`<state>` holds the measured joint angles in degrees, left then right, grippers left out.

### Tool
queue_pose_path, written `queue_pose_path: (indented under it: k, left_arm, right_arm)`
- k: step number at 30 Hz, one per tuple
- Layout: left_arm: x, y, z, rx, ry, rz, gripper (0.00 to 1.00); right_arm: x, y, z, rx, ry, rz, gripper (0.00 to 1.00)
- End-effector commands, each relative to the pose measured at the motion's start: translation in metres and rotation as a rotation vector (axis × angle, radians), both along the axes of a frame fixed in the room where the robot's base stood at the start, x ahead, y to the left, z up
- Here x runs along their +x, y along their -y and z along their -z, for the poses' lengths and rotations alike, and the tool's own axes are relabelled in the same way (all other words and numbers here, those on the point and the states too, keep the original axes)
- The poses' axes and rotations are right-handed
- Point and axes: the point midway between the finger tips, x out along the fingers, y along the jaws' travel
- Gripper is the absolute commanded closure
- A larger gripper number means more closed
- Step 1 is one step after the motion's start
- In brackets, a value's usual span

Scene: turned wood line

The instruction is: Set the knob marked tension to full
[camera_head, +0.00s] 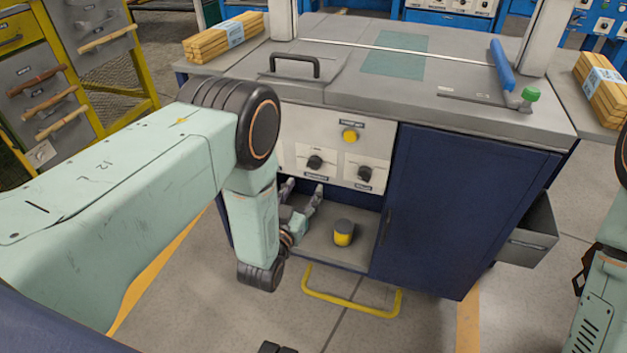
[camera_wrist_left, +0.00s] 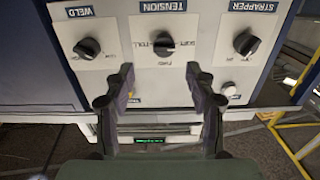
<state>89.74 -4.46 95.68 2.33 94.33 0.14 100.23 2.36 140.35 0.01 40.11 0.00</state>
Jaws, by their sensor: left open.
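The tension knob (camera_wrist_left: 164,44) is a dark knob on a white plate, under a blue TENSION label in the left wrist view. It also shows in the head view (camera_head: 315,162) on the cabinet's front panel. The print around it is too small to read its setting surely. My left gripper (camera_wrist_left: 160,72) is open and empty, its fingertips apart and just short of the knob in the picture. In the head view the left gripper (camera_head: 302,190) is below the knob, partly behind my arm. Dark parts of my right gripper (camera_head: 579,283) show at the right edge, mostly hidden.
The weld knob (camera_wrist_left: 87,48) and strapper knob (camera_wrist_left: 246,43) flank the tension knob. A yellow button (camera_head: 350,135) is on the same panel. A grey-and-yellow cylinder (camera_head: 343,233) stands in the open bay below. A blue door (camera_head: 445,210) closes the cabinet's right part.

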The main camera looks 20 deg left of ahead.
Motion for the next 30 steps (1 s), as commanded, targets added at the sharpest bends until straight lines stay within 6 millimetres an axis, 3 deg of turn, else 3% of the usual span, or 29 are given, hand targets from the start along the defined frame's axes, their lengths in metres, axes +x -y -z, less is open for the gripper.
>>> queue_pose_path:
  k: [5, 18, 30]
  left_arm:
    - [0.013, -0.002, -0.003, -0.002, 0.037, -0.001, 0.44]
    - [0.073, -0.002, -0.002, -0.002, 0.031, -0.003, 0.44]
    - [0.081, 0.001, -0.003, -0.002, 0.028, -0.003, 0.44]
  right_arm:
    - [0.000, 0.000, 0.007, 0.000, 0.000, -0.002, 0.60]
    - [0.000, 0.000, 0.030, 0.000, 0.000, -0.001, 0.60]
    - [0.000, 0.000, 0.031, 0.000, 0.000, -0.001, 0.60]
